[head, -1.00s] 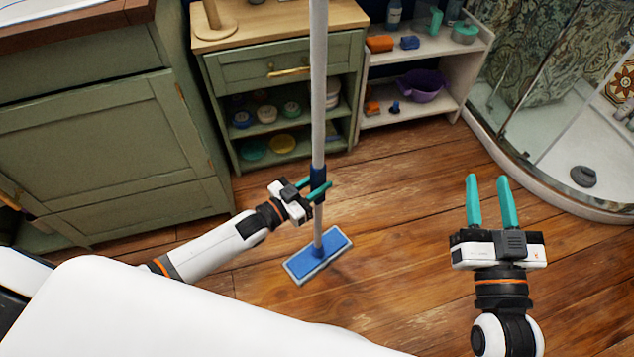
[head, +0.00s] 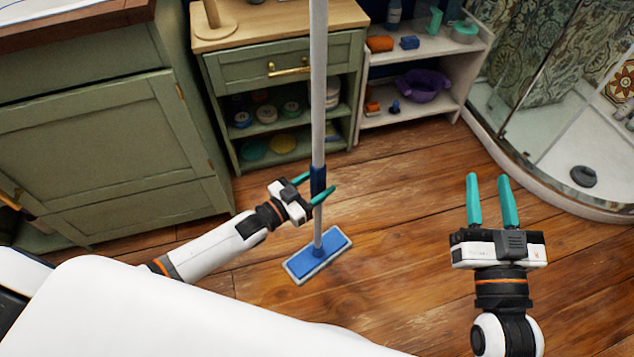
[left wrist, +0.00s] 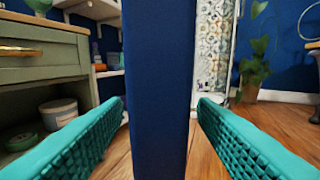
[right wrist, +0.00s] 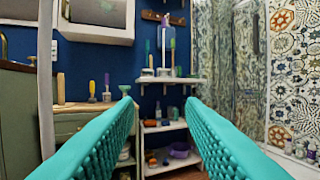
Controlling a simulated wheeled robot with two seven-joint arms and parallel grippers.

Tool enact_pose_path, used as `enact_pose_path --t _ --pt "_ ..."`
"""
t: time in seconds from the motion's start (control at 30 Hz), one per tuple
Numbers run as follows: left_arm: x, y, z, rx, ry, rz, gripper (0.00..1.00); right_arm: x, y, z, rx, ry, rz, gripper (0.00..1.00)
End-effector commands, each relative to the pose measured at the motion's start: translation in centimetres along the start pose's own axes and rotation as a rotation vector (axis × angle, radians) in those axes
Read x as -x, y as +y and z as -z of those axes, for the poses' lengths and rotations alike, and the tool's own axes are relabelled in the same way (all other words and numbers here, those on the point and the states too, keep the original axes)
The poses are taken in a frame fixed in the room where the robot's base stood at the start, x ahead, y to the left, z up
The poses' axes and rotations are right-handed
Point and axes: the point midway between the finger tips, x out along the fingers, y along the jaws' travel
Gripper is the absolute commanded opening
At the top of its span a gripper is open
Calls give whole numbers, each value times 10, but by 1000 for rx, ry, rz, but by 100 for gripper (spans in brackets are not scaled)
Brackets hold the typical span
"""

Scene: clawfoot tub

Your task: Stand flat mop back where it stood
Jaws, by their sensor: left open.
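The flat mop (head: 318,130) stands upright on the wooden floor, with a long grey pole, a dark blue grip section and a blue rectangular head (head: 318,255) flat on the boards. My left gripper (head: 321,187) is open, with its teal fingers on either side of the blue grip section. In the left wrist view, the dark blue grip (left wrist: 160,90) fills the middle between the spread fingers, with gaps on both sides. My right gripper (head: 490,183) is open and empty, off to the right of the mop; its spread fingers also show in the right wrist view (right wrist: 160,110).
A green cabinet (head: 100,150) stands at the left. A green shelf unit (head: 240,75) and a white shelf (head: 410,112) with a purple basin (head: 424,85) stand behind the mop. A shower tray (head: 545,185) is at the right. The floor between is clear.

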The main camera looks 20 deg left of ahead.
Motion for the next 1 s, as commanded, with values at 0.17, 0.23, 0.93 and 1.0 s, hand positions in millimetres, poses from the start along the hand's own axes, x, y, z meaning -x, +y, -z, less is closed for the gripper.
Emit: enact_pose_path --t 0.17,0.23,0.93,1.0 --pt "1 0 -1 0 -1 0 52 0 0 1 0 9 0 36" --pt "2 0 -1 0 -1 0 52 0 -1 3 1 23 1 36" --pt "20 0 -1 0 -2 0 52 7 -5 30 5 208 11 36" --pt "22 0 -2 0 -3 0 52 8 -5 32 5 225 13 36"
